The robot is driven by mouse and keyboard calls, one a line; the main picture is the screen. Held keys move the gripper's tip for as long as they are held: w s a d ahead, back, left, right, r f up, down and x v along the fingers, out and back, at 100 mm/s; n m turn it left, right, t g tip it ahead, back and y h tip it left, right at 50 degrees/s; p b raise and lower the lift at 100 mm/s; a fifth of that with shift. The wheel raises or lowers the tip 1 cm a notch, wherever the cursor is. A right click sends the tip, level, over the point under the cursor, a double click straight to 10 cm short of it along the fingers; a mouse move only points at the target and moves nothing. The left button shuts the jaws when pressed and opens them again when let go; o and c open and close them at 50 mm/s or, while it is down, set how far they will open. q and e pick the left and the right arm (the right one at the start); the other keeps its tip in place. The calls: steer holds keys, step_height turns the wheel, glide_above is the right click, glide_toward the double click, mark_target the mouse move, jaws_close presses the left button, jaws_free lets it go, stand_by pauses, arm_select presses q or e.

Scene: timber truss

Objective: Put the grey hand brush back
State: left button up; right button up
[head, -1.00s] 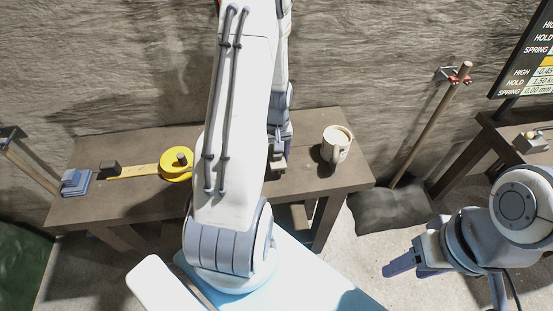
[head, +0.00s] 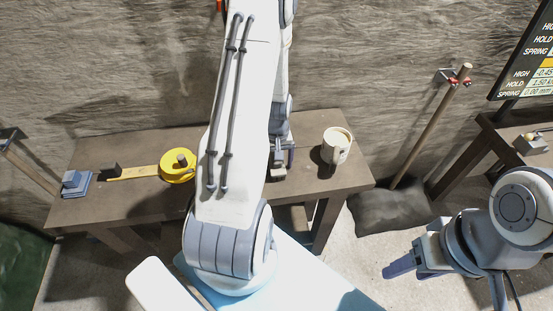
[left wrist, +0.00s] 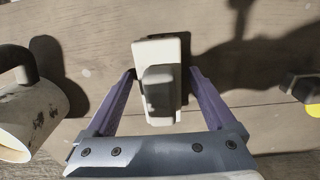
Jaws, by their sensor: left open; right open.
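A pale grey block with a raised darker grip on top, which looks like the grey hand brush (left wrist: 163,60), lies on the wooden bench. My left gripper (left wrist: 162,76) is open, with one finger on each side of the brush; I cannot tell if they touch it. In the head view, my left gripper (head: 281,158) points down at the bench, left of the mug, and my arm hides much of the bench. My right gripper (head: 403,266) is open and empty, off to the right, away from the bench.
A cream mug (head: 336,146) stands close to the right of my left gripper; it also shows in the left wrist view (left wrist: 30,118).

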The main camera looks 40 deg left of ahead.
arm_select(q)
step_height(320, 180, up, 12)
steer(key=shift+r, duration=0.15)
steer(key=s+d+r+m, duration=0.1)
steer(key=d+r+m, duration=0.25)
steer(key=d, duration=0.65)
steer(key=s+d+r+m, duration=0.1)
steer(key=d+r+m, duration=0.3)
steer(key=d, duration=0.6)
steer(key=s+d+r+m+h, duration=0.1)
steer(key=s+d+r+m, duration=0.1)
steer(key=s+d+m, duration=0.7)
steer(key=s+d, duration=0.1)
steer(key=s, duration=0.4)
steer(key=shift+d+r+m, duration=0.15)
steer(key=shift+d+m, duration=0.05)
steer(key=shift+m, duration=0.15)
steer(key=shift+w, duration=0.1)
